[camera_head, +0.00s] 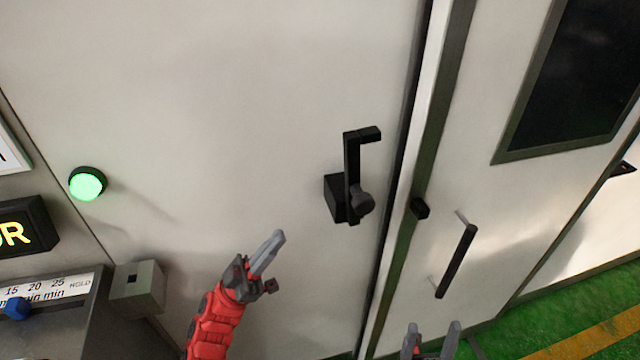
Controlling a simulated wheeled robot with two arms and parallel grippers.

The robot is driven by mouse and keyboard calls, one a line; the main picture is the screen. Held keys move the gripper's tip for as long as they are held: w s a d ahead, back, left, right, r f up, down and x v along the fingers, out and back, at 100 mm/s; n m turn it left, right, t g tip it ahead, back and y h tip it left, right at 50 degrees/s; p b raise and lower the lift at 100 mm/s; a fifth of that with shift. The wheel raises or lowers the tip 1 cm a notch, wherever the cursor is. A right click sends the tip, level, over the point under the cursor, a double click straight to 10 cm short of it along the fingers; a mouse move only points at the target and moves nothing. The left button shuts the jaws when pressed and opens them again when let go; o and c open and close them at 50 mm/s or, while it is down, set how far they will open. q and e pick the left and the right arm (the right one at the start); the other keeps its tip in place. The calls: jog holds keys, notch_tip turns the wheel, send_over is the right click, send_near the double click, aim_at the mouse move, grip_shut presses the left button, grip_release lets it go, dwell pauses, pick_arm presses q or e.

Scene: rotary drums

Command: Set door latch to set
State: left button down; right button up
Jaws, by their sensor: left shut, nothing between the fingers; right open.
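The black door latch (352,178) is mounted on the pale panel, left of the dark door gap. Its handle arm points up, with a short grip bent to the right at the top and a round knob at the pivot. My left gripper (279,238) is shut and empty, below and left of the latch and apart from it. My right gripper (433,335) is open and empty at the bottom edge, below the door's bar handle.
A black bar handle (457,261) and a small black block (419,208) are on the right-hand door, which has a dark window (568,75). A green lamp (87,184) glows at left.

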pick_arm(q)
jog(key=shift+w+a+n+y, duration=0.2)
jog(key=shift+w+n+y, duration=0.2)
jog(key=shift+w+n, duration=0.55)
jog(key=shift+w+m, duration=0.2)
jog(key=shift+m, duration=0.05)
jog(key=shift+d+r, duration=0.1)
jog(key=shift+r, duration=0.05)
jog(key=p, duration=0.4)
send_near(347, 173)
notch_tip(347, 173, up, 5)
jog(key=shift+w+d+f+p, duration=0.1)
jog(key=shift+w+d, duration=0.1)
jog(key=shift+d, duration=0.4)
jog(key=shift+w+d+f+p, duration=0.1)
jog(key=shift+w+d+p, duration=0.1)
jog(key=shift+d, duration=0.4)
jog(key=shift+w+d+f+p, duration=0.1)
jog(key=shift+w+d, duration=0.1)
jog(key=shift+d, duration=0.4)
